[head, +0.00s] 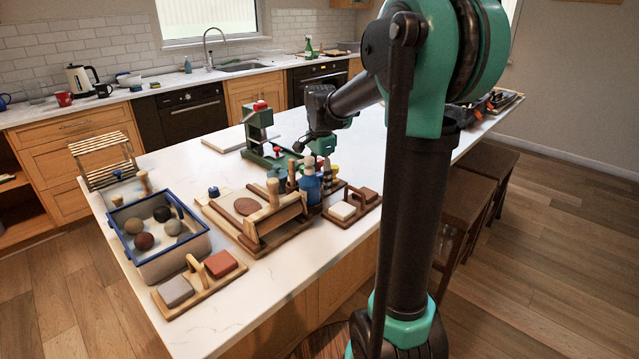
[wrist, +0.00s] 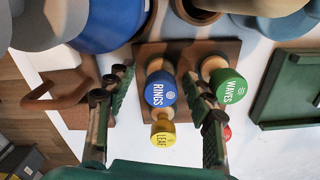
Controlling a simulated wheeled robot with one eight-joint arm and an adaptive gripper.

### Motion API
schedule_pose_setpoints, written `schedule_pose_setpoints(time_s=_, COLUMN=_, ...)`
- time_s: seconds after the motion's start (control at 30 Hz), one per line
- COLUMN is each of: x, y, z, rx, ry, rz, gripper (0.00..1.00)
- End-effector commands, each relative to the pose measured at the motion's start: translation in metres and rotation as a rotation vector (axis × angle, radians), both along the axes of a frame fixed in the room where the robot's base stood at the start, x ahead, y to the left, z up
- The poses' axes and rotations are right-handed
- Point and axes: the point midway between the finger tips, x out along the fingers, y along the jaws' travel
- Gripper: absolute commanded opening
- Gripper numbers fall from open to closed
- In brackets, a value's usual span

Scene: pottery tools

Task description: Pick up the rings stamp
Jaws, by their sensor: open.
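The rings stamp (wrist: 161,88) shows a round blue top marked "RINGS" and a wooden handle in the wrist view. It stands in a brown wooden rack (wrist: 226,48). The green-topped waves stamp (wrist: 228,86) is to its right, and the yellow-topped leaf stamp (wrist: 163,134) is just below it in the picture. My gripper (wrist: 157,80) is open, with one finger on each side of the rings stamp in this view. The right finger appears between the rings and waves stamps. Contact cannot be told. In the head view my gripper (head: 328,147) points down over the crowded tools; the rings stamp is not clear there.
A blue bottle (head: 309,182) stands close to the stamps. A green press (head: 262,140) stands behind them. A wooden board with a roller (head: 265,212) and a blue-rimmed bin (head: 178,257) lie to the left. A red top (wrist: 227,132) peeks out beside my right finger.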

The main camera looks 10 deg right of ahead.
Motion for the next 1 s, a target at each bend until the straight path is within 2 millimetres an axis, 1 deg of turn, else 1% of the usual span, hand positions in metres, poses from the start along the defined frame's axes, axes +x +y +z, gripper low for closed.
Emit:
schedule_pose_setpoints(time_s=0.07, x=0.0, y=0.0, z=0.0, rx=0.0, ry=0.0, rz=0.0, gripper=0.53)
schedule_pose_setpoints(time_s=0.1, x=0.0, y=0.0, z=0.0, rx=0.0, ry=0.0, rz=0.0, gripper=0.51)
schedule_pose_setpoints(time_s=0.4, x=0.0, y=0.0, z=0.001, rx=0.0, ry=0.0, rz=0.0, gripper=0.13)
schedule_pose_setpoints(time_s=0.47, x=0.0, y=0.0, z=0.001, rx=0.0, ry=0.0, rz=0.0, gripper=0.06)
schedule_pose_setpoints(time_s=0.5, x=0.0, y=0.0, z=0.001, rx=0.0, ry=0.0, rz=0.0, gripper=0.04)
schedule_pose_setpoints(time_s=0.8, x=0.0, y=0.0, z=0.003, rx=0.0, ry=0.0, rz=0.0, gripper=0.04)
schedule_pose_setpoints(time_s=0.93, x=0.0, y=0.0, z=0.012, rx=0.0, ry=0.0, rz=0.0, gripper=0.04)
schedule_pose_setpoints(time_s=1.0, x=0.0, y=0.0, z=0.02, rx=0.0, ry=0.0, rz=0.0, gripper=0.04)
